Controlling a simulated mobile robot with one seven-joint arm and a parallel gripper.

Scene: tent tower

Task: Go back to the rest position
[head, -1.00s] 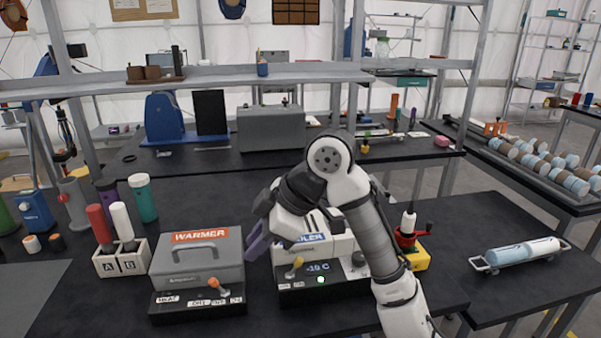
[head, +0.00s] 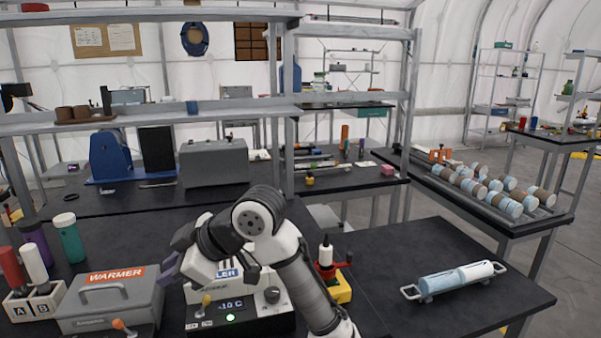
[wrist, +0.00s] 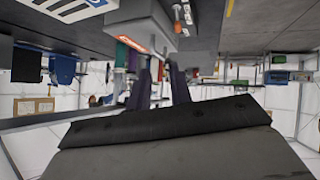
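My gripper (head: 170,268) is in the head view, folded in front of my arm with its purple fingers pointing left. It hangs over the bench between the grey WARMER box (head: 108,298) and the white cooler (head: 240,304), partly covering the cooler's label. In the wrist view, which is upside down, the two dark purple fingers (wrist: 160,88) stand apart with nothing held between them. The cooler's display reads about -10 C and a green light is lit.
A rack with bottles A and B (head: 34,302) stands left of the warmer. A red and yellow device (head: 333,270) is right of my arm. A carrier with two cylinders (head: 455,280) lies on the right bench. Free bench top surrounds the carrier.

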